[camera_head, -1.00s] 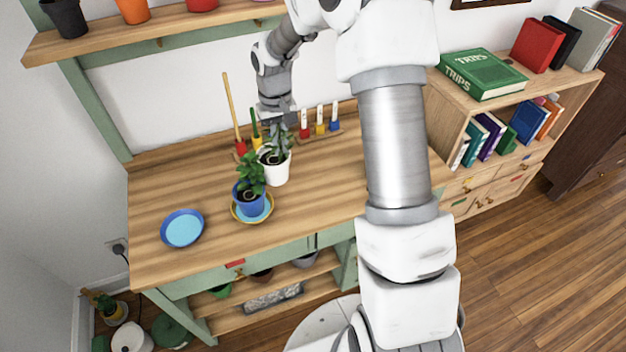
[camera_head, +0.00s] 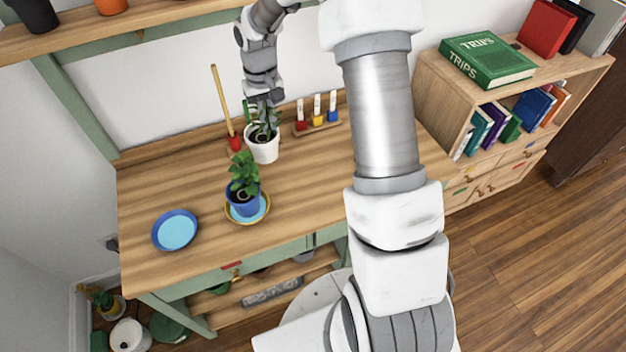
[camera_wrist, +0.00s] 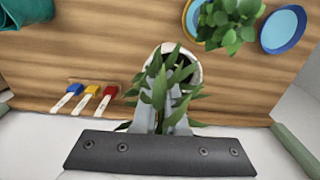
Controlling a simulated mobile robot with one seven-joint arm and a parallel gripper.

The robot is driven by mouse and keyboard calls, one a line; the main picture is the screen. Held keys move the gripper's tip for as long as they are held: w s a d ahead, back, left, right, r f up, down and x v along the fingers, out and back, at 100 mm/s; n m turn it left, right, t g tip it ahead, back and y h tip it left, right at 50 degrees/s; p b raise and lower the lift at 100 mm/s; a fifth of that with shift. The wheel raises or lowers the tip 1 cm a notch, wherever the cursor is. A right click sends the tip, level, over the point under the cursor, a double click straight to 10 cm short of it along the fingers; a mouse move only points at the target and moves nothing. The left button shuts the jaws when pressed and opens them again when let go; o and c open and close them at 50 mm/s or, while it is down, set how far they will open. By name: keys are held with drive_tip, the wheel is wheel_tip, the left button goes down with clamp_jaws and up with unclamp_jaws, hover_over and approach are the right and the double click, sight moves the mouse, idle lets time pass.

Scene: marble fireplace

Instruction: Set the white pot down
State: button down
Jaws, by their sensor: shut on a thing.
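The white pot (camera_head: 263,151) holds a leafy green plant and is upright at the back of the wooden table (camera_head: 310,190). My gripper (camera_head: 262,106) comes down from above at the plant and is shut on the white pot. In the wrist view, the fingers (camera_wrist: 164,118) reach the near side of the white pot (camera_wrist: 196,68), with leaves covering much of the grip. Whether the pot's base touches the tabletop or is slightly above it cannot be told.
A blue pot (camera_head: 243,204) with a plant stands on a yellow-rimmed saucer (camera_head: 263,209) in front. A blue plate (camera_head: 175,231) lies front left. A rack of small tools (camera_head: 318,125) is right of the white pot; a long-handled tool (camera_head: 223,105) stands left. The table's right part is clear.

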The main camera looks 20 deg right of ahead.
drive_tip(key=shift+w+d, duration=0.15)
drive_tip(key=shift+w, duration=0.1)
drive_tip(key=shift+s+d+r+n, duration=0.1)
drive_tip(key=shift+s+d+n, duration=0.3)
drive_tip(key=shift+d, duration=0.35)
drive_tip(key=s+d+n+b, duration=0.3)
drive_tip(key=s+d+n, duration=0.3)
drive_tip(key=s+d, duration=0.95)
drive_tip(key=w+a+f, duration=0.5)
drive_tip(key=w+f, duration=0.5)
drive_tip(key=shift+a, duration=0.35)
drive_tip(key=shift+f, duration=0.1)
drive_tip(key=shift+f, duration=0.1)
drive_tip(key=c, duration=1)
unclamp_jaws()
